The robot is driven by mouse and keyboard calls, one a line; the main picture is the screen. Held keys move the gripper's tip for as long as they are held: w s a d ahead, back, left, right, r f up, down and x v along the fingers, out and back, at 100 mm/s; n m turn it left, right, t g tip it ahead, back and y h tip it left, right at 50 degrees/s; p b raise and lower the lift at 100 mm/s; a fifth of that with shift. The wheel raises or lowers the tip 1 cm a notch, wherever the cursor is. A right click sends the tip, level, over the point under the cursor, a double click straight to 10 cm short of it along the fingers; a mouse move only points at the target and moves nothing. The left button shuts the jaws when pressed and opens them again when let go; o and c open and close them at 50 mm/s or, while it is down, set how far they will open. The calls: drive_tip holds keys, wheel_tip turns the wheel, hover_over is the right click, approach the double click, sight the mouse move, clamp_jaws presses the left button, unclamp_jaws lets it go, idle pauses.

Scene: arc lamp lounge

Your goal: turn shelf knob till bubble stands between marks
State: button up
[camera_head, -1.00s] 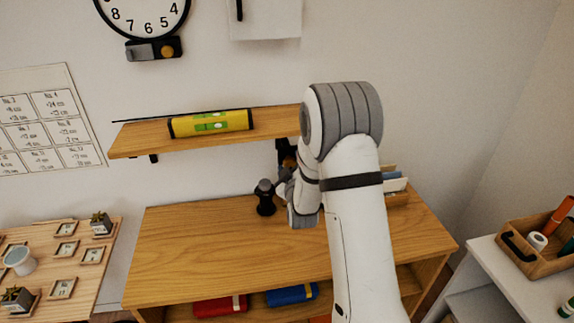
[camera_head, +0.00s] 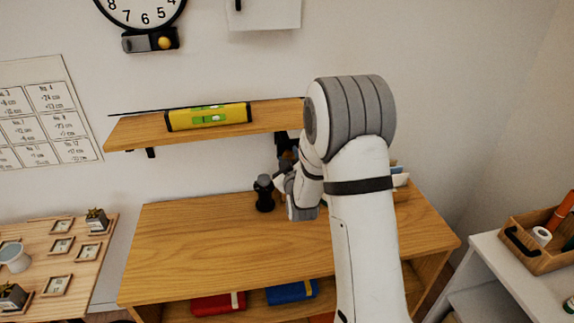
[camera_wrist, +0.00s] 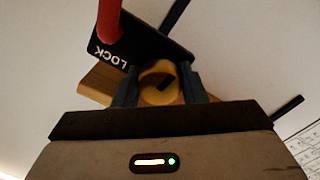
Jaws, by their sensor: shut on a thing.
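The wooden shelf (camera_head: 140,133) on the wall slopes in the head view, its left end lower in the picture. A yellow spirit level (camera_head: 180,119) with green windows lies on it; the bubble and marks are too small to read. In the wrist view, my gripper (camera_wrist: 160,88) has its two dark fingers on either side of a round yellow knob (camera_wrist: 150,73), shut on it under the shelf. Beside the knob is a black plate (camera_wrist: 140,42) marked LOCK, with a red lever (camera_wrist: 109,20). In the head view my arm hides the knob and the shelf's right end.
A wooden cabinet (camera_head: 190,250) stands below the shelf, with a small black object (camera_head: 264,193) on top. A clock (camera_head: 140,12) hangs above. A table with plants (camera_head: 96,220) is at left; a wooden caddy (camera_head: 540,258) stands on a white unit at right.

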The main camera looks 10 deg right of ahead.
drive_tip(key=m+b, duration=0.2)
drive_tip(key=b, duration=0.2)
drive_tip(key=f+m+b, duration=0.1)
drive_tip(key=m+b, duration=0.1)
drive_tip(key=b, duration=0.2)
drive_tip(key=m+b, duration=0.4)
drive_tip(key=b, duration=0.3)
drive_tip(key=shift+f+m+g, duration=0.1)
drive_tip(key=shift+m+g, duration=0.2)
drive_tip(key=m+b, duration=0.4)
drive_tip(key=b, duration=0.2)
drive_tip(key=shift+y+b, duration=0.3)
drive_tip(key=shift+b, duration=0.1)
drive_tip(key=m+b, duration=0.4)
drive_tip(key=shift+r+m, duration=0.3)
drive_tip(key=shift+m, duration=0.1)
drive_tip(key=shift+y+b, duration=0.3)
drive_tip(key=shift+y, duration=0.1)
drive_tip(key=o, duration=0.8)
drive_tip(key=shift+r, duration=0.1)
drive_tip(key=shift+o, duration=0.9)
drive_tip(key=shift+r, duration=0.1)
